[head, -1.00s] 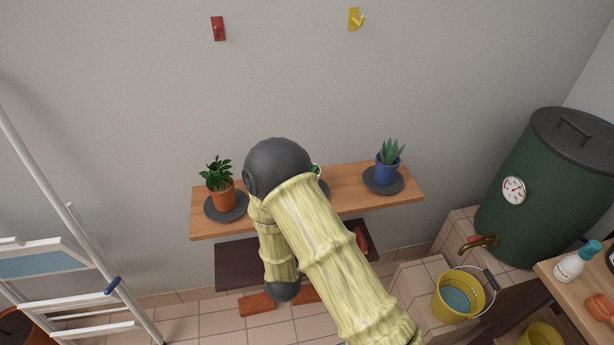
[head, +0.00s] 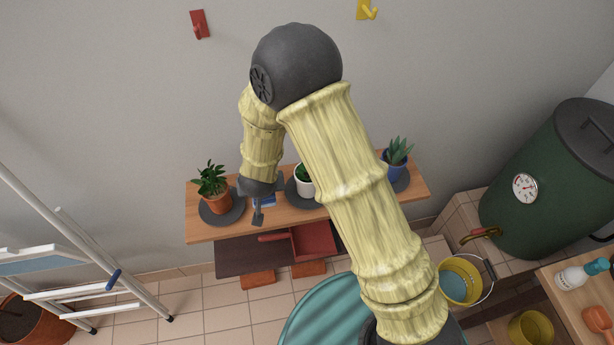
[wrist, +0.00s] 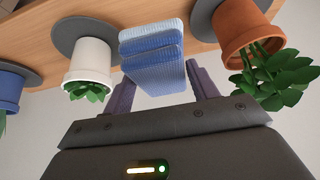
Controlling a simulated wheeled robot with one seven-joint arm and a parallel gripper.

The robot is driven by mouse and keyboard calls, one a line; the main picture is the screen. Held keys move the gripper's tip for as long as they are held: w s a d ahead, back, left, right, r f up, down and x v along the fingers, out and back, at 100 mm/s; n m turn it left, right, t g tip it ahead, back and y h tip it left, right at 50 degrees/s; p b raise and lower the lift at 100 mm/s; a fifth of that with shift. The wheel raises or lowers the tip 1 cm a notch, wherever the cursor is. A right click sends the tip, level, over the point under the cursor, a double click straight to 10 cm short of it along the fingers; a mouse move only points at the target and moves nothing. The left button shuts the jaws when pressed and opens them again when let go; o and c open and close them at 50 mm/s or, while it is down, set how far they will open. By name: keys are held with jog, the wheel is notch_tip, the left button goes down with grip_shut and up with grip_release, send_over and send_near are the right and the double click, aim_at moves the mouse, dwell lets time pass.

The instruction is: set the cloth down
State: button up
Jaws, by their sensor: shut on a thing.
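The cloth (wrist: 152,47) is a folded stack in blue and pale blue, seen in the wrist view between the two fingers of my gripper (wrist: 160,72). My gripper is shut on it. In the head view only a small blue part of the cloth (head: 266,202) shows beside my gripper (head: 258,214), which is at the wooden shelf (head: 235,229). The cloth is between the terracotta pot and the white pot. I cannot tell whether it touches the shelf.
A terracotta pot plant (head: 218,198) stands close on one side, a white pot (head: 304,187) on the other, each on a dark saucer. A blue pot (head: 396,167) is farther right. A ladder (head: 75,260) stands left.

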jog(key=shift+r, duration=0.1)
send_over(268, 213)
jog(key=shift+f, duration=2.95)
jog(key=shift+f+p, duration=0.65)
jog(key=shift+f, duration=1.45)
jog(key=shift+s, duration=0.1)
jog(key=o, duration=0.9)
